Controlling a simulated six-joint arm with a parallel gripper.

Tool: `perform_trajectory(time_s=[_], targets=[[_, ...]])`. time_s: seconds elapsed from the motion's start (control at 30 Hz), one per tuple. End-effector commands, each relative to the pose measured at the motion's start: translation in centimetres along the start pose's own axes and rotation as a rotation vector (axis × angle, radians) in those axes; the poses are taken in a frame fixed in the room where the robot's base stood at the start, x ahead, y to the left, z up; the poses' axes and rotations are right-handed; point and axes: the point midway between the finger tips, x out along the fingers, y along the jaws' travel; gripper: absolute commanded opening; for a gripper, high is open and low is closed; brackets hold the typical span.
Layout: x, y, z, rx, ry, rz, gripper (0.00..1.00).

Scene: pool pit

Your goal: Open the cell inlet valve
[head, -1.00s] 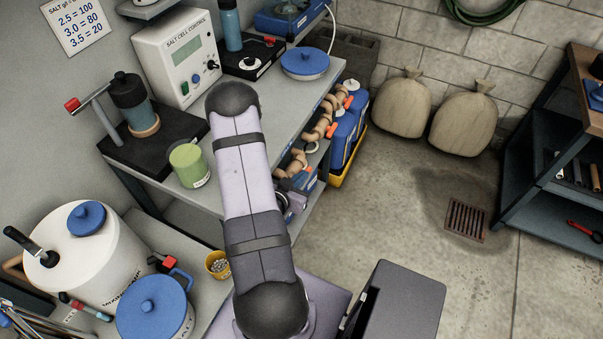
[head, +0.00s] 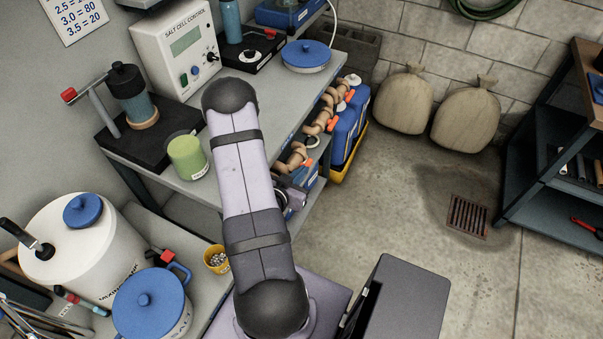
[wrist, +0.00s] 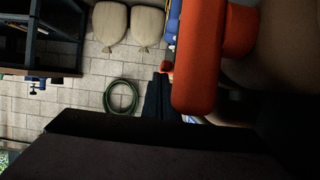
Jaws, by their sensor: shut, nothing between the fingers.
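In the wrist view a large orange-red valve handle (wrist: 198,60) hangs very close to the camera, beside a shadowed tan pipe (wrist: 290,60). In the head view several orange handles, such as one handle (head: 331,125), sit on tan pipework (head: 313,122) along the bench's right side. I cannot tell which is the cell inlet valve. My gripper (wrist: 155,140) shows as a dark block across the bottom of the wrist view; it is shut and empty, below the handle, contact unclear. In the head view my arm hides most of it and part of the lower pipework.
The bench (head: 270,100) carries the salt cell control box (head: 178,45), a green cup (head: 187,158) and a blue-lidded dish (head: 306,56). Blue containers (head: 346,130) stand beside the pipework. Two sacks (head: 404,100) rest by the wall. Floor around the drain (head: 468,215) is clear.

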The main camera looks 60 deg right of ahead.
Motion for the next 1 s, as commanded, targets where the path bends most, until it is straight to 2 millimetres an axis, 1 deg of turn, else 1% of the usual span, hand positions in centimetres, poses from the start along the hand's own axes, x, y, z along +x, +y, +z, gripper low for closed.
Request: perform_trajectory(time_s=[0.03, 0.1, 0.6, 0.83, 1.0], targets=[[-0.3, 0.2, 1.8, -0.018, -0.05, -0.003, 0.0], [-0.3, 0.2, 1.8, -0.019, -0.05, -0.003, 0.0], [-0.9, 0.2, 0.3, -0.019, -0.049, -0.002, 0.0], [-0.9, 0.2, 0.1, -0.015, -0.045, 0.001, 0.0], [-1.2, 0.2, -0.8, -0.013, -0.041, 0.0, 0.0]])
